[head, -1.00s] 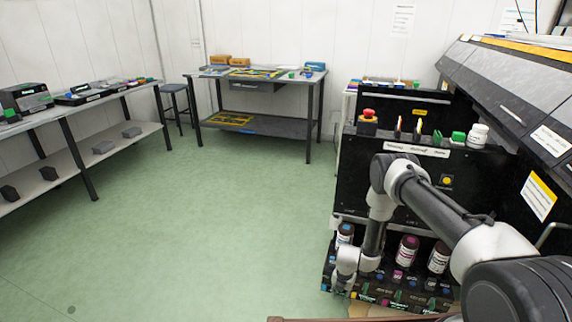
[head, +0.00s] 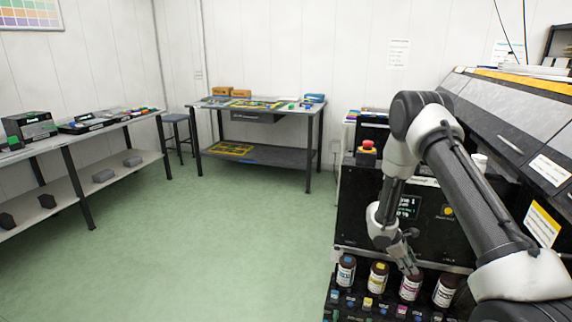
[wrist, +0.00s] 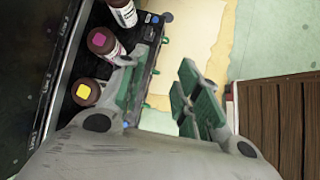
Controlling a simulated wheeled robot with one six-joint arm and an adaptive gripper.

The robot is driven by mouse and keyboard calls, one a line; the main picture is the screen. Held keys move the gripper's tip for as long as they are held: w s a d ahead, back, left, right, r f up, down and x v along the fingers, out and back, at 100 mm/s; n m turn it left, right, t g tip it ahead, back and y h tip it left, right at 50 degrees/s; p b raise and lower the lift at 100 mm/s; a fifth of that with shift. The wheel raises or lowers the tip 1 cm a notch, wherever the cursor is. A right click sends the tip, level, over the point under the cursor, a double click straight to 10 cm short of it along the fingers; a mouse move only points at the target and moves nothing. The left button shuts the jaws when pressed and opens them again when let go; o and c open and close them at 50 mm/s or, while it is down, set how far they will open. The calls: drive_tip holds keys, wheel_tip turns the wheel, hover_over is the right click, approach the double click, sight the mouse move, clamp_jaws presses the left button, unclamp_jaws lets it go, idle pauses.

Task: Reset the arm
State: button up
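My gripper (head: 408,262) hangs low at the printer's front in the head view, overlapping the top of the magenta-marked bottle (head: 410,287); I cannot tell there whether they touch. In the wrist view my gripper (wrist: 160,90) has its green-padded fingers apart, with nothing seen between them. My arm is bent, its elbow high. A blue-marked bottle (head: 345,272), a yellow-marked bottle (head: 378,276) and a dark bottle (head: 445,290) stand in the same row. The wrist view shows the magenta-capped bottle (wrist: 103,40) and yellow-capped bottle (wrist: 86,92) left of the fingers.
A brown slatted surface (wrist: 280,125) lies right in the wrist view. Workbenches stand at left and back. The green floor (head: 220,230) is clear.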

drive_tip(key=s+d+r+m+g, duration=0.15)
drive_tip(key=s+r+m, duration=0.3)
drive_tip(key=r, duration=0.85)
drive_tip(key=s+a+r+m+t+y, duration=0.3)
drive_tip(key=s+a+r+m, duration=0.1)
drive_tip(key=s+r, duration=1)
drive_tip(key=s+a+r+m+t+y, duration=0.3)
drive_tip(key=s+a+r+m+y, duration=0.1)
drive_tip(key=s+r, duration=1)
wheel_tip(320, 180, up, 4)
drive_tip(key=shift+s+a+r+m, duration=0.15)
drive_tip(key=shift+s+m, duration=0.15)
drive_tip(key=shift+m, duration=0.55)
